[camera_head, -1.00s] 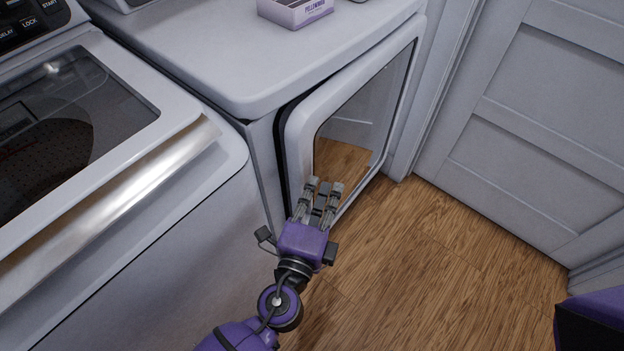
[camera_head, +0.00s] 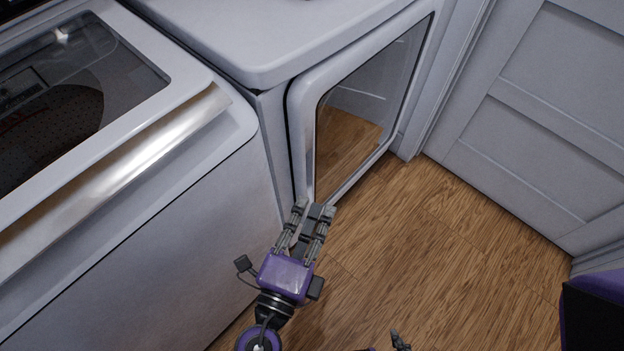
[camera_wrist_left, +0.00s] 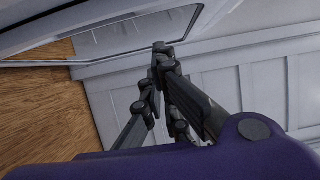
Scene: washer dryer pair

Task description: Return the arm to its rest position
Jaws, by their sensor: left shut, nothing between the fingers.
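My left gripper (camera_head: 316,208) is in the lower middle of the head view, shut and empty. Its fingertips overlap the lower corner of the dryer door (camera_head: 302,130); I cannot tell whether they touch it. The door has a white frame and dark glass, with a thin dark gap along its left edge. In the left wrist view the fingers of this gripper (camera_wrist_left: 160,48) come together below the door frame (camera_wrist_left: 60,38). A small dark tip at the bottom edge of the head view may be part of my right gripper (camera_head: 400,341); its jaw state is hidden.
The washer (camera_head: 150,230) with its glass lid (camera_head: 75,85) stands on the left, close beside my left arm. The dryer top (camera_head: 270,35) is at the upper middle. A grey panelled door (camera_head: 540,120) is at the right. The wood floor (camera_head: 440,260) between is clear.

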